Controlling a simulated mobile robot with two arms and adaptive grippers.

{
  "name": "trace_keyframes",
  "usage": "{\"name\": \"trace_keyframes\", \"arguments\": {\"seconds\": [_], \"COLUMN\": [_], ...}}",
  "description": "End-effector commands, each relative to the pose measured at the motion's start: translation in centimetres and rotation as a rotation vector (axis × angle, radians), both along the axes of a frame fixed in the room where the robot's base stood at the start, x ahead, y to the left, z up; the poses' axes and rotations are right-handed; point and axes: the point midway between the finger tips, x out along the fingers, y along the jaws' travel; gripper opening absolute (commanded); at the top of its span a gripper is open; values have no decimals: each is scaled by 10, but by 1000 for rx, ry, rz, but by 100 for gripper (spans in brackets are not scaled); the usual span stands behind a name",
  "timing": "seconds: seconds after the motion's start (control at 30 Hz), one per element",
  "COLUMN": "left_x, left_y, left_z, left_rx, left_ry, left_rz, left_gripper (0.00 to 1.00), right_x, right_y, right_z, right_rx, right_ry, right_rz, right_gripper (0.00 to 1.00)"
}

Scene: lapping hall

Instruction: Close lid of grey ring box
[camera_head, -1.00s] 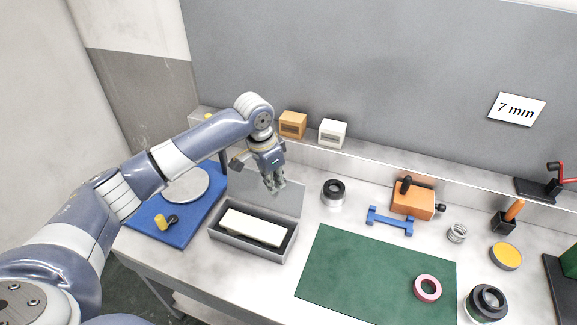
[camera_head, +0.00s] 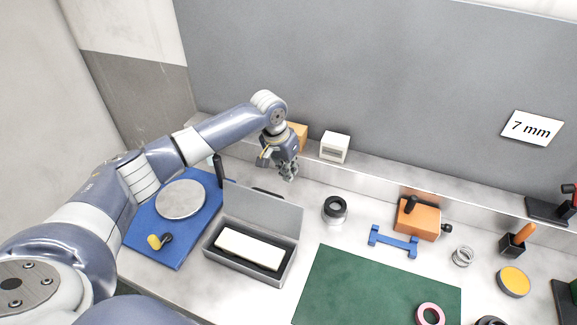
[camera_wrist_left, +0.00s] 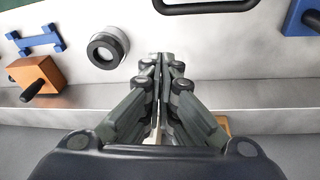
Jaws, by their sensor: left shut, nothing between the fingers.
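The grey ring box (camera_head: 220,252) stands open on the bench at the left in the head view, with a long whitish block (camera_head: 249,249) lying inside. Its lid (camera_head: 262,209) stands raised along the back edge. A dark handle-like piece (camera_head: 268,192) shows just behind the lid's top edge. My left gripper (camera_head: 289,178) is shut and empty, behind and above the lid's right end, apart from it. In the left wrist view its fingertips (camera_wrist_left: 162,62) are together over bare bench. My right gripper is not in view.
A blue mat (camera_head: 150,228) with a round grey plate (camera_head: 181,199) lies left of the box. A green mat (camera_head: 370,290) lies in front. A white box (camera_head: 334,147) sits on the back ledge.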

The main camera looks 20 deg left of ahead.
Motion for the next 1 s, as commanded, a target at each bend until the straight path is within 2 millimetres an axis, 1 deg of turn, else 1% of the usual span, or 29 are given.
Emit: {"name": "trace_keyframes", "arguments": {"seconds": [0.03, 0.23, 0.37, 0.4, 0.5, 0.6, 0.67, 0.8, 1.0], "left_x": [2, 10, 14, 8, -4, -12, -16, -21, -22], "left_y": [-2, -7, -9, -5, -3, -2, -2, -2, -1], "left_z": [-8, -47, -68, -57, -53, -50, -49, -49, -49], "left_rx": [-1, 1, 2, 3, 4, 3, 3, 2, 1], "left_ry": [4, 2, 2, -2, 0, -2, -1, 0, 0], "left_rz": [0, -1, -2, -2, -3, -3, -3, -3, -2], "left_gripper": [0, 0, 0, 0, 0, 0, 0, 0, 0], "right_x": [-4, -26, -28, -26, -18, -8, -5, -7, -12], "right_y": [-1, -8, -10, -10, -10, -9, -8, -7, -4], "right_z": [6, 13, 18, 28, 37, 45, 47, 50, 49], "right_rx": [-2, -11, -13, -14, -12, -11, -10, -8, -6], "right_ry": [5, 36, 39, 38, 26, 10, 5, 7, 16], "right_rz": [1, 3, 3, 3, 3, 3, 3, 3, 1], "right_gripper": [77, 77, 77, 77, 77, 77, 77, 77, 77]}}
